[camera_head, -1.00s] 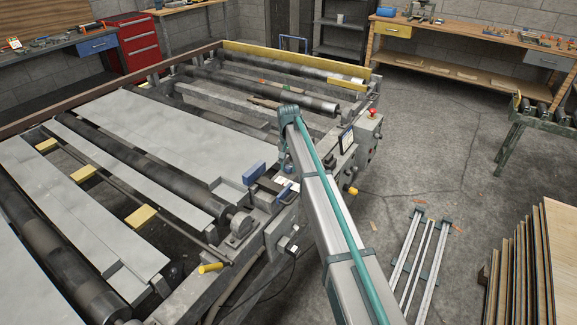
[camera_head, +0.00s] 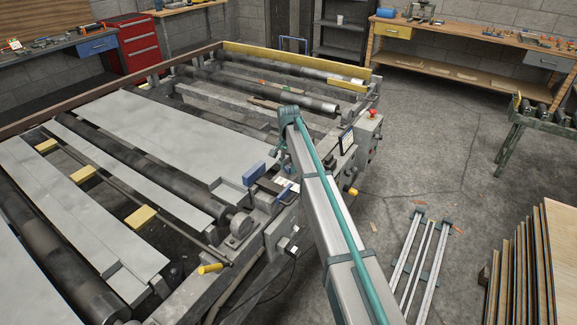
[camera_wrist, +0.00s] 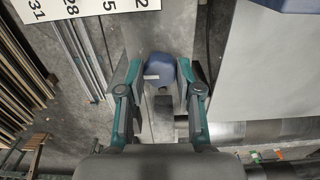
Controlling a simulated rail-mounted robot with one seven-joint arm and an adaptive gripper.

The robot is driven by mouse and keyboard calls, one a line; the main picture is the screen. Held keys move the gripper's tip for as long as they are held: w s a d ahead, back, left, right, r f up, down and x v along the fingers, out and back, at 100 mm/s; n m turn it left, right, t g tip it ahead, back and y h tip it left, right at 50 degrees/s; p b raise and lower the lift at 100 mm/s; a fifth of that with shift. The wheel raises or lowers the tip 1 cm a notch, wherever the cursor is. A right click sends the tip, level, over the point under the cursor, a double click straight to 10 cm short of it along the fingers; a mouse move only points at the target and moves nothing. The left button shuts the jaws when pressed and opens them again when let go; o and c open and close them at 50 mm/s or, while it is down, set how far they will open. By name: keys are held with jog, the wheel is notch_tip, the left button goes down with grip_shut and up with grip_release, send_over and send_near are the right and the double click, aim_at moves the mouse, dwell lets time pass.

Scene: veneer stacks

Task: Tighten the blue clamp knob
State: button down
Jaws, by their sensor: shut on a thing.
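The blue clamp knob (camera_wrist: 159,70) is in the middle of the wrist view, between the two fingers of my gripper (camera_wrist: 157,84). The fingers are shut on its sides. The knob has a small pale mark on its face, and a dark grey part shows just below it. In the head view my arm reaches over the near right side of the roller machine (camera_head: 237,229). My gripper is low beside the machine's rail there, and the arm hides most of it and the knob.
A larger blue block (camera_head: 254,173) sits on the rail left of my arm. A white numbered strip (camera_wrist: 88,8) shows in the wrist view. A control box with a red button (camera_head: 373,114) stands beyond the arm.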

aim_at(288, 167)
jog(key=c, duration=0.8)
grip_release()
jog(key=shift+o, duration=0.2)
jog(key=shift+r, duration=0.15)
notch_tip(288, 167, up, 12)
